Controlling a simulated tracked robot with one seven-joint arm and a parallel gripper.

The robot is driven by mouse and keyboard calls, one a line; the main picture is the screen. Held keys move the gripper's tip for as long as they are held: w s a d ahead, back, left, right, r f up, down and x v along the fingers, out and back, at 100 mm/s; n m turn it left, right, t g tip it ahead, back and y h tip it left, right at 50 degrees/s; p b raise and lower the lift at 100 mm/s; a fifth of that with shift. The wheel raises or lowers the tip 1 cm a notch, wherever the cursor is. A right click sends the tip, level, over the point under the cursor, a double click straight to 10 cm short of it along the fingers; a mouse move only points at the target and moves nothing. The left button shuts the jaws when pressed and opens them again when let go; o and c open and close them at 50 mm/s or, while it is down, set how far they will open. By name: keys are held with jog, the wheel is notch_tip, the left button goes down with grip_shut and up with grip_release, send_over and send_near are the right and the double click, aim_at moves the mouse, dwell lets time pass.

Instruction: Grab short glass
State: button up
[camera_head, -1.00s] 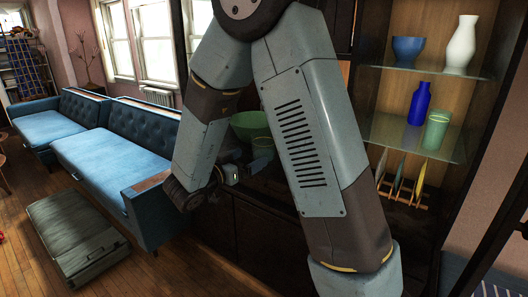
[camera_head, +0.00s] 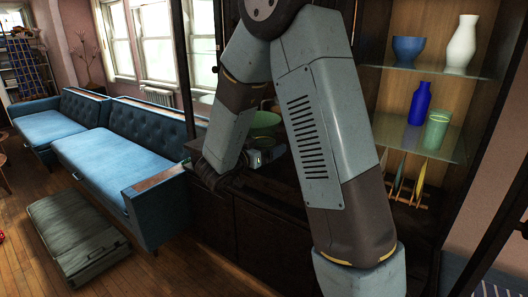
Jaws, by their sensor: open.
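A pale green tumbler-like glass (camera_head: 436,130) stands upright on the lower glass shelf of the cabinet at the right, beside a blue bottle. I cannot tell for sure whether it is the short glass. My gripper (camera_head: 268,157) is small and partly hidden by my arm, near the dark cabinet counter at the centre. It is open, and I see nothing between its fingers. It is well to the left of the green glass. A green bowl (camera_head: 265,119) shows behind my arm, above the gripper.
The blue bottle (camera_head: 419,104) stands close to the green glass. A blue bowl (camera_head: 408,49) and a white vase (camera_head: 461,44) stand on the upper shelf. Upright plates (camera_head: 420,181) are below. A blue sofa (camera_head: 125,150) and a grey case (camera_head: 75,235) are at left.

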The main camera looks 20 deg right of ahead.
jog(key=shift+c, duration=0.4)
jog(key=c, duration=1.2)
jog(key=shift+o, duration=0.2)
jog(key=shift+r, duration=0.1)
